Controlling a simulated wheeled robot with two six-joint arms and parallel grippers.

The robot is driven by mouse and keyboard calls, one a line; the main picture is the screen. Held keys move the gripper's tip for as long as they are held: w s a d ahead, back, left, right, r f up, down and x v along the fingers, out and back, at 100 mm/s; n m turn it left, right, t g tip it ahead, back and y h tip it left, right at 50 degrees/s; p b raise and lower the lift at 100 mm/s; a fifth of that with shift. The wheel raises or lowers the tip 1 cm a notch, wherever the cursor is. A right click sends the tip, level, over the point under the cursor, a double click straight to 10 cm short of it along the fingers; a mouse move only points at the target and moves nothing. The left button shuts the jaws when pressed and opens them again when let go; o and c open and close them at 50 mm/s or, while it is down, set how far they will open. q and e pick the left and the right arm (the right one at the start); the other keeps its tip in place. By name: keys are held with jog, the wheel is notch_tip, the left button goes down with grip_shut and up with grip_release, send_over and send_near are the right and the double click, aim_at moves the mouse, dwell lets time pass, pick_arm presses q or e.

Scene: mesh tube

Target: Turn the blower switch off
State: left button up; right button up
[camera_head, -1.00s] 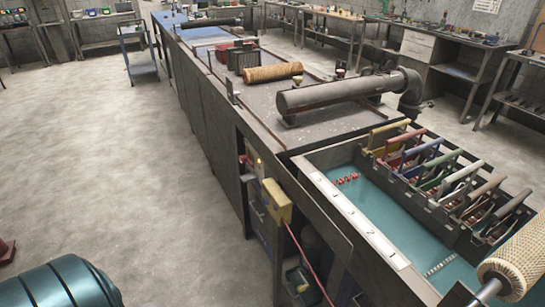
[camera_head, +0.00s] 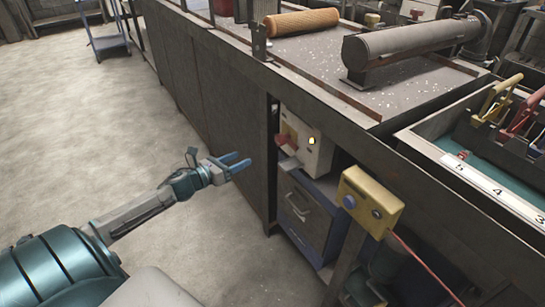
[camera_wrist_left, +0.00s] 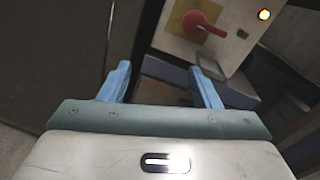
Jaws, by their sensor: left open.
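The blower switch is a red rotary handle (camera_head: 287,141) on a yellow plate, on a pale box (camera_head: 318,155) under the bench top. A small lamp (camera_head: 311,140) glows yellow-white on the box. In the left wrist view the red handle (camera_wrist_left: 204,24) shows at the top, right of centre, beyond the fingers, with the lit lamp (camera_wrist_left: 264,14) to its right. My left gripper (camera_head: 241,166) has blue fingers and is open and empty, left of the box and apart from it. My right gripper is in no view.
A yellow control box (camera_head: 371,200) with a blue button and a red cable stands right of the switch box. A blue drawer unit (camera_head: 312,215) sits below. The bench's dark side panel (camera_head: 215,130) is behind my gripper.

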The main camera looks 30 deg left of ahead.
aim_at(277, 141)
pick_arm(q)
jog(key=w+d+r+m, duration=0.1)
jog(key=w+d, duration=0.1)
jog(key=w, duration=0.1)
jog(key=w+d+r+m+h+p, duration=0.1)
jog(key=w+d, duration=0.1)
jog(key=w, duration=0.1)
jog(key=w+d+r+m+h+p, duration=0.1)
jog(key=w+d+m, duration=0.1)
jog(key=w+d, duration=0.1)
jog(key=shift+w+d+r, duration=0.1)
jog(key=shift+w+r, duration=0.3)
jog(key=shift+w, duration=0.15)
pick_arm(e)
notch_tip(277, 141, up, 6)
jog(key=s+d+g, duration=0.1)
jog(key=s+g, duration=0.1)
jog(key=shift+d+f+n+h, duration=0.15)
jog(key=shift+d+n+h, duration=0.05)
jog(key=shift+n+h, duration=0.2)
pick_arm(q)
jog(key=c, duration=1)
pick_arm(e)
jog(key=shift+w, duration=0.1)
